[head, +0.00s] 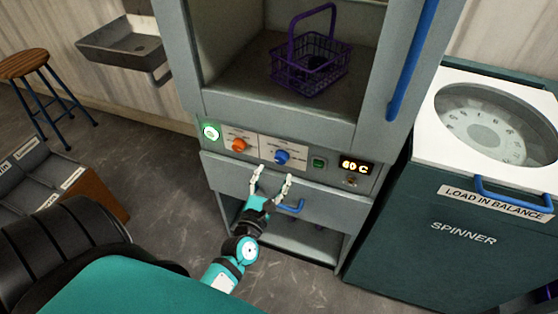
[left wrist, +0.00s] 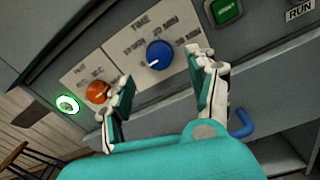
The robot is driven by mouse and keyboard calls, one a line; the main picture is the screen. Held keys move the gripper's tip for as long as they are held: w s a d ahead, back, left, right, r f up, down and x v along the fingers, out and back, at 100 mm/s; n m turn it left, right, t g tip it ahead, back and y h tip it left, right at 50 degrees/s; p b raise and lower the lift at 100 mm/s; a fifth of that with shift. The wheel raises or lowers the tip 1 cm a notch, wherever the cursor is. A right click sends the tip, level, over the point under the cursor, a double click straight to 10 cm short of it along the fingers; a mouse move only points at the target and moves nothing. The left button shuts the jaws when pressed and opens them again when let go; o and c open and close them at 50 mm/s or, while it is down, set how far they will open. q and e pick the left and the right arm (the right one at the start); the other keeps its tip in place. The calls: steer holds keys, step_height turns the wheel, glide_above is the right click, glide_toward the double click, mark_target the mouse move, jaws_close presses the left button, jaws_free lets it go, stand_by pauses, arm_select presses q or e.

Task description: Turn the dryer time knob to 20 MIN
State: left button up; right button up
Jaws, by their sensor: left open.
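In the left wrist view the blue knob (left wrist: 159,55) lies beyond and between the fingers, below the printed TIME and 20 MIN. A small white mark shows at its lower left edge; which setting it points to is hard to tell. My left gripper (head: 272,177) is open and empty, just below and in front of the knob, apparently apart from it. It also shows in the left wrist view (left wrist: 161,72). My right gripper is not in view.
A drawer with a blue handle (head: 291,207) lies below. A purple basket (head: 309,65) stands inside the dryer. The spinner (head: 440,240) stands right.

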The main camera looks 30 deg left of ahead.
mark_target(280, 162)
arm_select(q)
steer(key=x, duration=0.6)
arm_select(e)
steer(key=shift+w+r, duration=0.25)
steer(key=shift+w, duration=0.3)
arm_select(q)
steer(key=shift+c, duration=0.4)
steer(key=c, duration=1.1)
steer(key=shift+o, duration=0.2)
